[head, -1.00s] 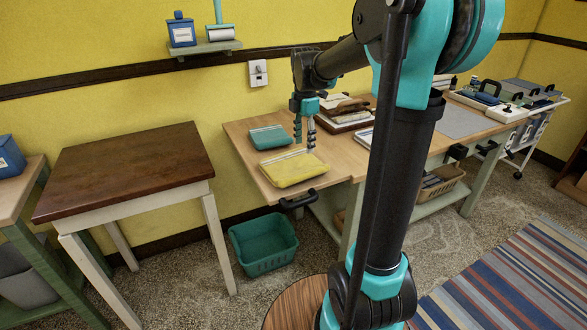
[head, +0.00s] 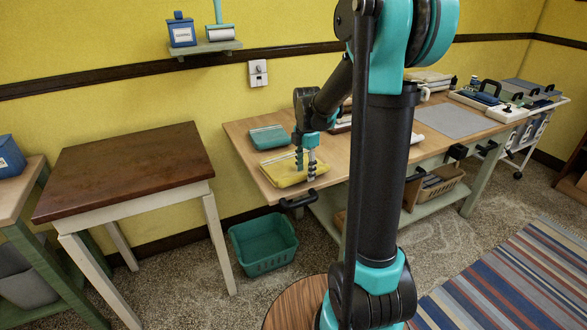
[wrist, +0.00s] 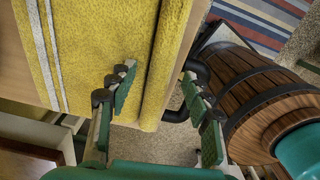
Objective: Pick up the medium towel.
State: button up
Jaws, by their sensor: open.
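A folded yellow towel (head: 281,174) with pale stripes lies near the front left corner of the wooden worktable (head: 236,135). A folded teal towel (head: 269,138), which looks smaller, lies behind it. I cannot tell for sure which one counts as medium. My gripper (head: 306,172) points down at the right end of the yellow towel, open and empty. In the wrist view, the yellow towel (wrist: 100,45) fills the upper left. Its thick folded edge runs between my spread fingers (wrist: 158,82); whether they touch it is unclear.
A black handle (head: 298,200) sticks out from the worktable's front edge near the yellow towel. A teal basket (head: 263,245) stands on the floor below. A brown-topped table (head: 130,168) to the left is bare. My arm hides part of the worktable, including stacked items.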

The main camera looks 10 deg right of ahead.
grip_shut()
dwell(0.3)
